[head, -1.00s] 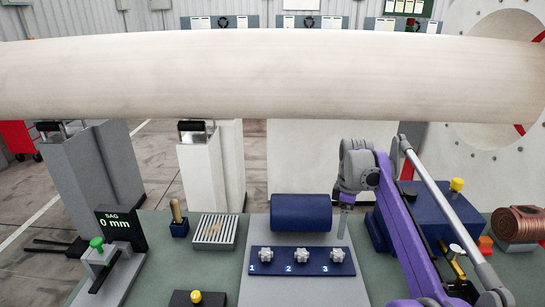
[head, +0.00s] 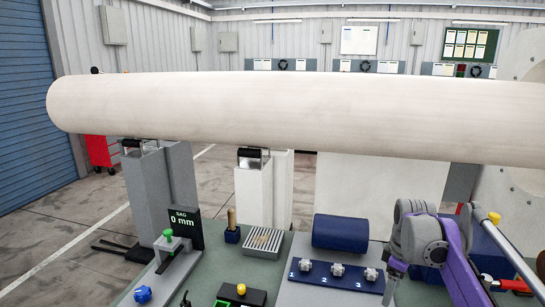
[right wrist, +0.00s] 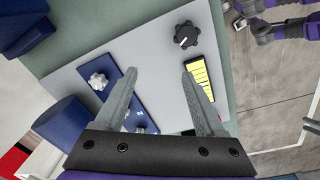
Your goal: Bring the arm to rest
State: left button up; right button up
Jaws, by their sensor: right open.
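My right arm, purple and grey, comes in from the right in the head view. Its gripper (head: 392,284) points down just right of the blue panel (head: 333,284) with the numbered star knobs. In the right wrist view the two grey fingers (right wrist: 160,76) are apart, with nothing between them. They are over the grey plate, between the star-knob panel (right wrist: 127,115) and a yellow label strip (right wrist: 199,80). Whether the fingertips touch anything is unclear. My left gripper does not show in the head view.
A long pale cylinder (head: 300,108) spans the back on grey and white stands. A dark blue cylinder (head: 340,232) lies behind the panel. A gauge reading 0 mm (head: 187,228), a slatted block (head: 264,241) and a yellow-button box (head: 240,293) stand left.

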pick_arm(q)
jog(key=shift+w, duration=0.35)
pick_arm(e)
jog(key=s+a+f+m+t, duration=0.1)
jog(key=s+a+f+m, duration=0.2)
jog(key=s, duration=0.5)
jog(key=s+a+f+m+t, duration=0.2)
jog(key=s+a+f, duration=0.3)
jog(key=s, duration=0.3)
jog(key=s+a+f+m+t, duration=0.1)
jog(key=s+a+f+m, duration=0.3)
jog(key=s+f, duration=0.2)
jog(key=shift+s+m+t, duration=0.3)
jog(key=shift+s+t, duration=0.1)
jog(key=shift+s, duration=0.85)
jog(key=shift+f, duration=0.1)
